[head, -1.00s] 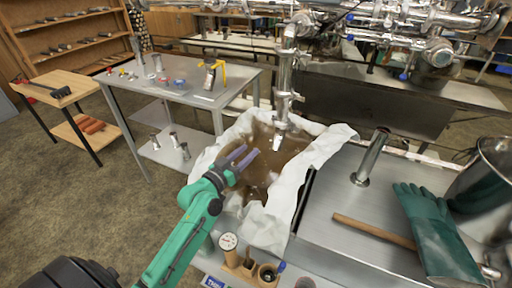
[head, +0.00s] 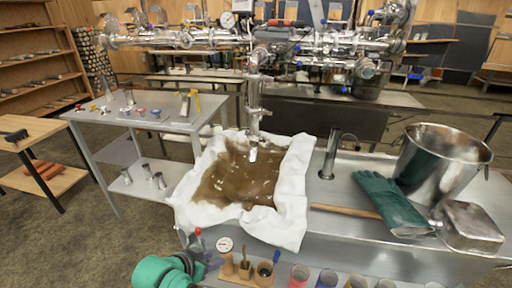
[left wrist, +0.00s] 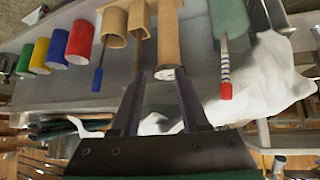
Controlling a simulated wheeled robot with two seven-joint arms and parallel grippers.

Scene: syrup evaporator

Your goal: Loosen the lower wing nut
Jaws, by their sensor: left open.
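The lower wing nut cannot be told apart for certain. Small blue parts (head: 345,90) show on the steel pipework (head: 190,39) at the back, too small to identify. My left gripper (head: 211,266) is at the bottom of the head view, in front of the table edge and left of a small wooden rack. In the left wrist view its two dark fingers (left wrist: 160,78) are spread apart with nothing held. A tan cylinder with a white end lies beyond the gap; I cannot tell whether a finger touches it. My right gripper is out of view.
A cloth-lined pan (head: 292,190) of brown liquid sits below the vertical pipe (head: 254,100). Green gloves (head: 388,203), a wooden handle (head: 345,210) and a steel pot (head: 440,160) are at right. A dial thermometer (head: 225,245) and coloured cups (head: 327,279) line the front.

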